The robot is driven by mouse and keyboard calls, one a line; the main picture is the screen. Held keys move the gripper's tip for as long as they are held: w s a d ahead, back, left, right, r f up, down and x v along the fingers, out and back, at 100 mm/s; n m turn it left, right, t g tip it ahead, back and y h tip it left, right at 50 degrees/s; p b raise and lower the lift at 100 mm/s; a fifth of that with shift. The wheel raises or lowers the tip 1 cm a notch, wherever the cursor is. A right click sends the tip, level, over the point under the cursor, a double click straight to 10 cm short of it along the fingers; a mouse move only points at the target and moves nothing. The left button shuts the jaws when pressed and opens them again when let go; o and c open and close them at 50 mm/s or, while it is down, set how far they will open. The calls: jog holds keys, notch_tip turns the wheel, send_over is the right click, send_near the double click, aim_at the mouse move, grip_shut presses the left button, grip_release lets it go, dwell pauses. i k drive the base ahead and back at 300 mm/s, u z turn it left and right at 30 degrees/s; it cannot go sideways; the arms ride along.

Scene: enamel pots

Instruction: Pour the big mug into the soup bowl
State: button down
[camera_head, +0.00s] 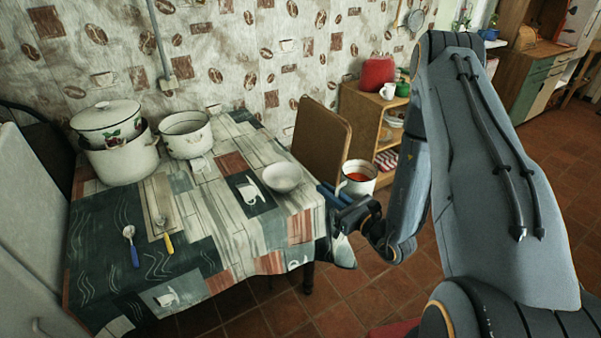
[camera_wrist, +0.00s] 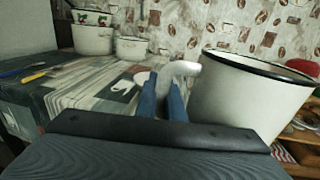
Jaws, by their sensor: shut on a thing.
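The big mug (camera_head: 360,171) is white enamel with a dark rim and holds red soup. It is upright in the air, just off the table's right edge. It fills the right of the wrist view (camera_wrist: 250,98). My gripper (camera_head: 335,194) is shut on its handle, on the mug's left side; the blue fingers also show in the wrist view (camera_wrist: 167,95). The soup bowl (camera_head: 282,178) is white and stands on the table near its right edge, left of the mug and apart from it. In the wrist view the bowl is partly hidden behind the fingers.
The table (camera_head: 225,228) has a patchwork cloth. Two large white pots, a lidded one (camera_head: 120,160) and an open one (camera_head: 186,136), stand at its back left. Spoons (camera_head: 131,245) lie at the left. A brown chair back (camera_head: 322,143) rises behind the bowl.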

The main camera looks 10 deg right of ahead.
aim_at(283, 178)
jog(key=z, duration=2)
jog(key=i, duration=0.6)
jog(key=u, duration=2.2)
